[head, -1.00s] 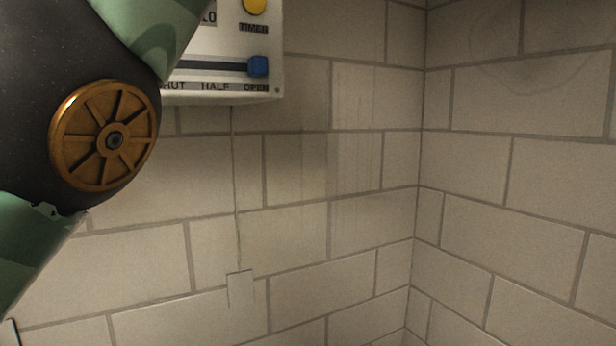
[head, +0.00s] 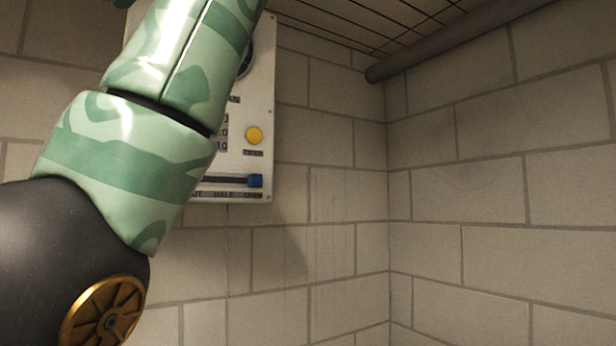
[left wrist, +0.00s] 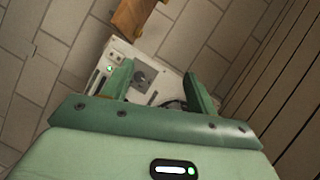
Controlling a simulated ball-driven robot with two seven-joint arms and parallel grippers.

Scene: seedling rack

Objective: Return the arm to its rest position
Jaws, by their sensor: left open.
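My left arm comes in from the left in the head view and runs up across the wall panel; its hand is not clearly seen there. In the left wrist view my left gripper (left wrist: 160,84) shows with two green fingers apart and nothing between them. Beyond the fingers is the white control panel (left wrist: 152,62), with a dark dial and a small green light. The panel also shows in the head view (head: 262,95), partly hidden by my arm. Its blue slider knob (head: 255,181) is at the right end of its slot. My right gripper is in neither view.
A yellow button (head: 254,134) is on the panel above the slider. Block walls (head: 460,190) meet in a corner to the right. A grey pipe (head: 440,45) runs under the slatted ceiling. An orange-brown object (left wrist: 133,14) is beyond the panel in the wrist view.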

